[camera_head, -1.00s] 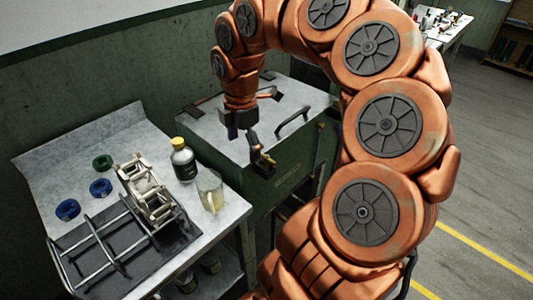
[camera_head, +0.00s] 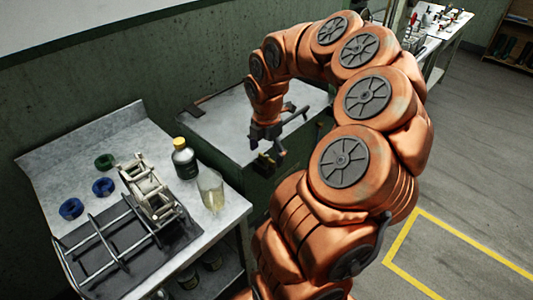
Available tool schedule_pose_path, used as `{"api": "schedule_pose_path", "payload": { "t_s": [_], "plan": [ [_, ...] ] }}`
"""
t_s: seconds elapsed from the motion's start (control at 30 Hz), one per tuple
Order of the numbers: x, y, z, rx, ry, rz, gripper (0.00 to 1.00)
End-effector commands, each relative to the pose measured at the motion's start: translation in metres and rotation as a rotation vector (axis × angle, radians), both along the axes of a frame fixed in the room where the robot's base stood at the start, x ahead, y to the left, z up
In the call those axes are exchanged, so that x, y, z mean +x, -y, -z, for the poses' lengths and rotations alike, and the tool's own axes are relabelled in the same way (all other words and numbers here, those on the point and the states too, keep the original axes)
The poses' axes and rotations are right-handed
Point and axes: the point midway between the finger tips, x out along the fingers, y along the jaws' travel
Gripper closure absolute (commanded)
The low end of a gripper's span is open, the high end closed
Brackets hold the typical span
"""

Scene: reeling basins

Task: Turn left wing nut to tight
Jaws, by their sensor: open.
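No wing nut can be made out in this view; a pale metal reel frame (camera_head: 150,192) stands on the bench at left, its small parts too small to tell apart. My gripper (camera_head: 268,160) is open and empty, pointing down in front of the green cabinet, to the right of the bottle and beaker. It is well apart from the reel frame. My orange arm hides part of the cabinet.
The metal bench (camera_head: 122,128) holds a dark bottle with a yellow cap (camera_head: 184,160), a glass beaker (camera_head: 211,190), a green ring (camera_head: 104,161), two blue rings (camera_head: 71,208) and a wire rack (camera_head: 105,243). The green cabinet (camera_head: 215,120) stands behind my gripper. Open floor lies at right.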

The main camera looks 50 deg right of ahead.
Motion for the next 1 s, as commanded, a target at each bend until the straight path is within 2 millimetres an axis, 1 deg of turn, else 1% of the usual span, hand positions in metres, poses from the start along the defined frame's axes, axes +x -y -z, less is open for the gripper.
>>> {"api": "schedule_pose_path", "payload": {
  "t_s": [0.1,0.2,0.47,1.0],
  "plan": [
    [-0.0004,-0.0003,0.0074,0.002,0.0,0.0,0.08],
    [0.0002,-0.0001,0.0104,0.001,0.002,0.001,0.08],
    [0.0004,-0.0002,0.0111,0.001,0.003,0.001,0.08],
    [0.0002,-0.0003,0.0111,0.001,0.001,0.001,0.65]
  ]
}}
